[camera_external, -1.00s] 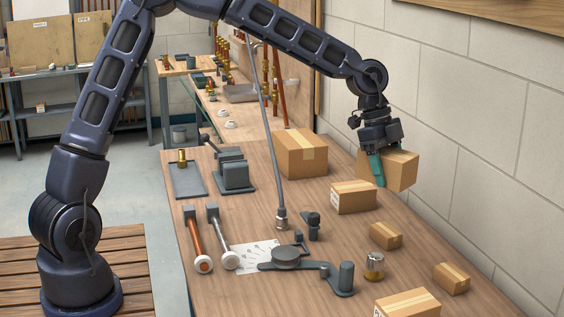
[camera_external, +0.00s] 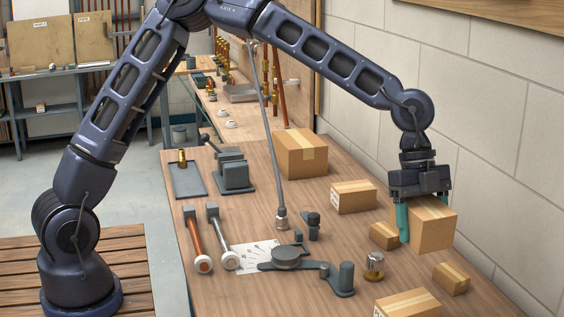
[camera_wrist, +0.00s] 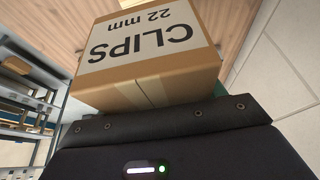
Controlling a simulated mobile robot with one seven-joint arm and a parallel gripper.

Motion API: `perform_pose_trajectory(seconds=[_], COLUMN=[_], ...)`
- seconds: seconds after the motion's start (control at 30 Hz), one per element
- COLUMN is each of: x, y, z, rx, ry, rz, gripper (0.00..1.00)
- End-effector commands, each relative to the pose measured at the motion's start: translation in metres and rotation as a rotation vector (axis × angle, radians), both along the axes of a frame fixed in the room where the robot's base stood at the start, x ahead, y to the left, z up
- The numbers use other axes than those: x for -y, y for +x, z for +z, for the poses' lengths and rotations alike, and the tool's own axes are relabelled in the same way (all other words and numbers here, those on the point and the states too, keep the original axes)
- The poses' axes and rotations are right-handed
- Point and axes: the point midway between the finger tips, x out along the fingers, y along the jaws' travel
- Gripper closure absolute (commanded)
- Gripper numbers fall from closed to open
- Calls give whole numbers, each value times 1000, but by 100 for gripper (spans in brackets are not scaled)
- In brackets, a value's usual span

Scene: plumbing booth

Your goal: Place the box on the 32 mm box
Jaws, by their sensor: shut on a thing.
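My gripper (camera_external: 424,212) is shut on a cardboard box (camera_external: 434,231) at the right side of the bench, by the wall. Its teal finger shows on the box's left side. In the wrist view the held box (camera_wrist: 150,55) reads "CLIPS 22 mm". I cannot tell how high it is above the bench. No 32 mm marking is legible. Candidate boxes are a labelled mid-size box (camera_external: 353,197) left of my gripper, a larger box (camera_external: 300,153) farther back, and a labelled box (camera_external: 408,303) at the front edge, partly cut off.
Small boxes sit left (camera_external: 385,236) and in front (camera_external: 451,279) of the held box. The block wall (camera_external: 500,150) is close on the right.

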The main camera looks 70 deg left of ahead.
Motion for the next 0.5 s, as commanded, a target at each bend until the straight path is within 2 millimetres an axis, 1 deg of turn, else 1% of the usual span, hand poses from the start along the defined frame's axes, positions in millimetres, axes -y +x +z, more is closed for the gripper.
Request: perform_pose_trajectory(seconds=[0.03,0.3,0.4,0.5], x=[0,0,0,1], y=[-1,-1,0,0], z=[-12,-70,-90,-103], rx=[-2,-2,-2,0], ry=[0,-1,0,-1], rz=[-2,0,0,1], gripper=[64,64,64,64])
